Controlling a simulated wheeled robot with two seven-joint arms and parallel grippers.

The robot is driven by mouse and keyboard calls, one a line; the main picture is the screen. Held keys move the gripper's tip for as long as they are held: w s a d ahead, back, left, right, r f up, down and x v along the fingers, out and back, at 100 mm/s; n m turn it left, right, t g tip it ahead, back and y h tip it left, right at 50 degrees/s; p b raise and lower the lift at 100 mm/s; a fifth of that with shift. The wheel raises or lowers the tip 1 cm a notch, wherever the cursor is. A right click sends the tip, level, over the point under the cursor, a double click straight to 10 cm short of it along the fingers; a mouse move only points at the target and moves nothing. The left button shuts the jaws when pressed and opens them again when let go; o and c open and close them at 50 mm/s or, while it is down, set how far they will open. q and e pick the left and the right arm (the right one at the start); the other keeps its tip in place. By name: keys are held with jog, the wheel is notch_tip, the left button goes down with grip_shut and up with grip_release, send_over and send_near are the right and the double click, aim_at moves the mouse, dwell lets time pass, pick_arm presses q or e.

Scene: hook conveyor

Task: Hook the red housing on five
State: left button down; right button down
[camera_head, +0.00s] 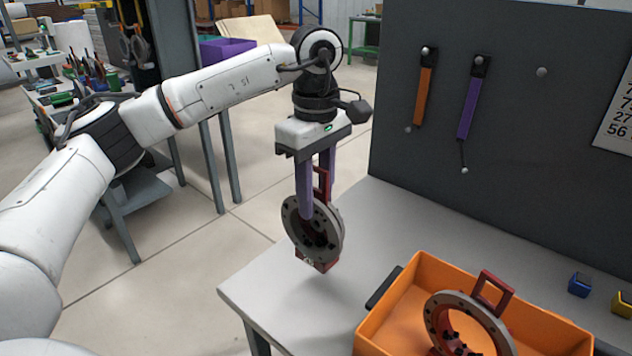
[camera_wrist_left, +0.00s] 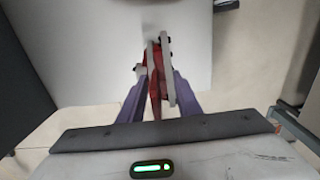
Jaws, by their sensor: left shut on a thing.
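My left gripper (camera_head: 317,200) has purple fingers and is shut on a red housing (camera_head: 318,262) with a grey, bolted ring face. The housing hangs upright above the left end of the table, its red loop frame between the fingers. In the left wrist view the gripper (camera_wrist_left: 157,100) holds the same red housing (camera_wrist_left: 157,70) by its narrow red part. Another housing with a grey ring (camera_head: 432,318) and a red loop lies in the orange crate. No hook marked five is visible. My right gripper is not in view.
The orange crate (camera_head: 545,322) stands on the table (camera_head: 262,283) at the front right. A blue block (camera_head: 579,285) and a yellow block (camera_head: 622,304) lie beyond it. A dark panel (camera_head: 500,150) with hanging orange and purple strips rises behind the table.

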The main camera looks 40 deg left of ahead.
aim_at(316, 171)
pick_arm(q)
jog(key=shift+f+p, duration=0.3)
jog(key=shift+f, duration=2.1)
jog(key=shift+f, duration=0.2)
jog(key=c, duration=1.3)
grip_release()
jog(key=shift+f, duration=0.1)
jog(key=r, duration=0.7)
jog(key=r+b, duration=0.1)
jog(key=r, duration=0.2)
jog(key=shift+s+d+r, duration=0.15)
jog(key=shift+s+r, duration=0.05)
jog(key=shift+s, duration=0.05)
